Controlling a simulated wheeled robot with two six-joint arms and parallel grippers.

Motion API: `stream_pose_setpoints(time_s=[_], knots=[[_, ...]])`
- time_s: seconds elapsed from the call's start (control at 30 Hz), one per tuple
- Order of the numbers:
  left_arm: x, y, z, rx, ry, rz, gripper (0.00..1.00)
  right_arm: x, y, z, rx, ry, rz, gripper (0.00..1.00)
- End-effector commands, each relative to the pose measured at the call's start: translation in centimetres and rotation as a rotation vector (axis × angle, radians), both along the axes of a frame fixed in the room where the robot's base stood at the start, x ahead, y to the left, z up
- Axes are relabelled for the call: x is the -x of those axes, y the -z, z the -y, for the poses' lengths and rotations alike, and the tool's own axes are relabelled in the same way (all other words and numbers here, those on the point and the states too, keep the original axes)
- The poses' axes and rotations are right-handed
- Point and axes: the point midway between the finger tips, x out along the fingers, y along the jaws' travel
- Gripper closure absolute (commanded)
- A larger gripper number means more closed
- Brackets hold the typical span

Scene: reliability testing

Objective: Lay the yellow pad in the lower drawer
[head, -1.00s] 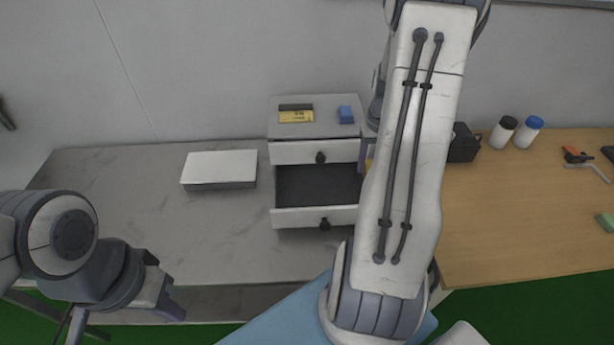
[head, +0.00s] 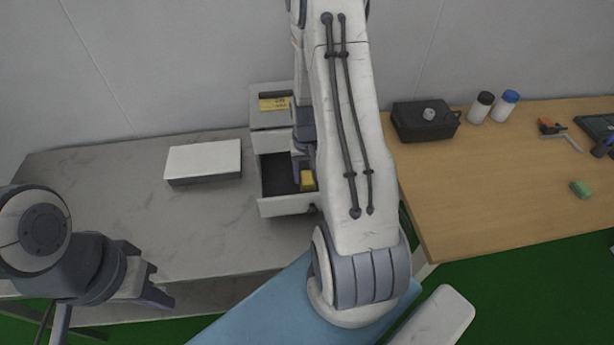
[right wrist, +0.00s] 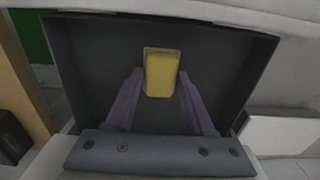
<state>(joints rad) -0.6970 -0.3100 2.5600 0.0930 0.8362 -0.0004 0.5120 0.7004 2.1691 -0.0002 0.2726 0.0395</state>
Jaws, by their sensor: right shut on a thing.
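The yellow pad (head: 307,181) is between the fingertips of my right gripper (head: 301,172), which is shut on it. The right wrist view shows the pad (right wrist: 161,74) at the fingertips, against the dark interior of the open lower drawer (right wrist: 225,65). In the head view the lower drawer (head: 280,208) is pulled out, and the pad is over its right part. I cannot tell whether the pad touches the drawer floor. My right arm hides part of the cabinet. My left gripper (head: 152,290) is at the lower left, away from the drawer; its jaw gap is unclear.
A white box (head: 203,158) lies on the grey table left of the drawer cabinet. A yellow and black item (head: 273,103) sits on the cabinet top. A black box (head: 424,121) and two bottles stand on the wooden table at right.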

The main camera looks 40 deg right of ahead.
Motion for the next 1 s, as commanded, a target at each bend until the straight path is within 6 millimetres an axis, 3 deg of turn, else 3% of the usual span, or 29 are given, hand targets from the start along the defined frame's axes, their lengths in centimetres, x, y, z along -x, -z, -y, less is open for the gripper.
stream_pose_setpoints(time_s=[0.13,0.5,0.53,0.6,1.0], knots=[[0.0,-0.2,0.0,0.0,0.0,0.0,1.0,0.0,1.4,0.0,-0.001,-0.001,-0.001,1.0],[0.0,0.1,0.0,0.0,0.0,0.0,1.0,0.0,2.0,0.0,0.001,-0.001,0.001,1.0],[0.0,0.0,0.0,0.0,0.0,0.0,1.0,0.0,1.9,0.1,0.001,-0.001,0.001,0.39],[0.0,0.0,0.0,0.0,0.0,0.0,1.0,0.0,1.8,0.1,0.001,-0.001,0.001,0.16],[0.0,-0.2,0.0,0.0,0.0,0.0,1.0,-0.1,1.2,0.1,0.002,-0.001,0.003,0.16]])
